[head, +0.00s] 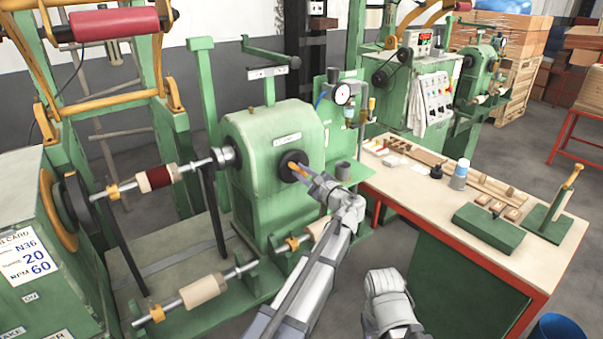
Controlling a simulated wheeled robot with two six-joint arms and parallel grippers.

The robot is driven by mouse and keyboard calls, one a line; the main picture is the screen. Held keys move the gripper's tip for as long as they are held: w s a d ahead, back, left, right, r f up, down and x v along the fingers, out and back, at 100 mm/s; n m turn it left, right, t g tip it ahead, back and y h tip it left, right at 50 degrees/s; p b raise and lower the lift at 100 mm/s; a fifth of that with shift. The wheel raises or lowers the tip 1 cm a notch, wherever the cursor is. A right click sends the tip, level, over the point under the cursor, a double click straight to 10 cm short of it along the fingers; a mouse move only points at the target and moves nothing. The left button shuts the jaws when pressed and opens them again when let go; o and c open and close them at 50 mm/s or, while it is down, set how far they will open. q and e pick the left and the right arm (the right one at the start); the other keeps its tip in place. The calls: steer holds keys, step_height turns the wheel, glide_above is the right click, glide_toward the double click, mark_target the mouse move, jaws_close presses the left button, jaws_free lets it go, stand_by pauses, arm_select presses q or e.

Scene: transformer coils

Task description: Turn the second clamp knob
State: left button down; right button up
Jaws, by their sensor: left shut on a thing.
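The green winding machine housing (262,140) stands in the middle of the head view. On its front face is a dark round hub (284,160) with a small orange knob-like piece sticking out. My left gripper (303,174) reaches up to this hub and is shut on the orange piece, whose tip shows past the fingers. Orange clamps also sit on the shafts: one on the upper shaft (113,192) and one on the lower shaft (157,313). I cannot tell which is called second. Part of my right arm shows at the bottom; its gripper does not.
A workbench (405,196) on the right bears wooden parts, a blue-and-white bottle (459,174) and a green stand (547,221). A pressure gauge (342,94) rises behind the hub. A coil form (202,291) sits on the lower shaft. Floor shows at far right.

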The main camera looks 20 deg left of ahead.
arm_select(q)
steer(key=n, duration=0.4)
steer(key=shift+f+n, duration=0.1)
steer(key=shift+n, duration=0.2)
steer(key=n, duration=0.3)
steer(key=shift+n, duration=0.4)
steer(key=n, duration=0.7)
steer(key=shift+f, duration=0.1)
steer(key=n, duration=0.6)
steer(key=shift+n, duration=0.3)
steer(key=n, duration=0.5)
steer(key=shift+f, duration=0.1)
steer(key=shift+n, duration=0.3)
steer(key=c, duration=0.8)
jaws_free()
steer(key=shift+w, duration=0.1)
steer(key=shift+o, duration=0.2)
steer(key=shift+d, duration=0.1)
